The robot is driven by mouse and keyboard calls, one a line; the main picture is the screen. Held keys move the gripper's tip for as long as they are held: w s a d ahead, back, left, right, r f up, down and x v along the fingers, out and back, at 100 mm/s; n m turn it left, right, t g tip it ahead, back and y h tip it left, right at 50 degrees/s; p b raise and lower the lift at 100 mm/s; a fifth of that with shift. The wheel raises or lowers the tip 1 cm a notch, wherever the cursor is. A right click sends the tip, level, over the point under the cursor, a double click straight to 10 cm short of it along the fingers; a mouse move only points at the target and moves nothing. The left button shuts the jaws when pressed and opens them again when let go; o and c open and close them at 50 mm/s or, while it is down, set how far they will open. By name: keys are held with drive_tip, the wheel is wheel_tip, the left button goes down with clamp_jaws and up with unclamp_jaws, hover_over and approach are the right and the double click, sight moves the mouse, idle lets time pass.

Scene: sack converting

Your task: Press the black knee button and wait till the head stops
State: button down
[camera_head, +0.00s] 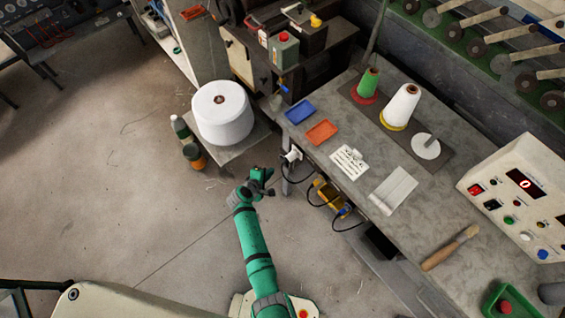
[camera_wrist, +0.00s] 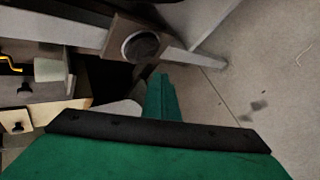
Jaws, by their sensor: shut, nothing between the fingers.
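My gripper (camera_head: 264,178) is green and shut, with nothing visible between its fingers. In the head view it is in front of the workbench's left end, below the bench top. In the wrist view its fingers (camera_wrist: 162,92) point toward a dark round disc (camera_wrist: 142,46) in a pale ring on a brown square plate, which looks like the black knee button. The fingertips appear apart from it, though the exact gap cannot be told. A small white fitting (camera_head: 292,155) shows at the bench edge close to the gripper in the head view. The head cannot be clearly identified.
The workbench (camera_head: 345,125) carries a blue tray (camera_head: 300,111), an orange tray (camera_head: 321,132), thread cones and a control box (camera_head: 515,190) with a lit display. A yellow device (camera_head: 331,198) and cables hang below. A large white roll (camera_head: 222,112) stands behind-left.

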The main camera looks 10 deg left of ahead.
sight(282, 163)
drive_tip(key=shift+w+d, duration=0.95)
drive_tip(key=shift+w, duration=0.3)
drive_tip(key=shift+w+d, duration=0.75)
drive_tip(key=shift+w, duration=0.15)
idle(2.3)
drive_tip(key=shift+s+a, duration=0.15)
drive_tip(key=shift+s, duration=0.05)
drive_tip(key=shift+s+a, duration=0.6)
drive_tip(key=shift+s, duration=0.15)
drive_tip(key=shift+s+a, duration=0.8)
drive_tip(key=shift+s, duration=0.2)
drive_tip(key=shift+s+a, duration=0.75)
drive_tip(key=shift+s, duration=0.2)
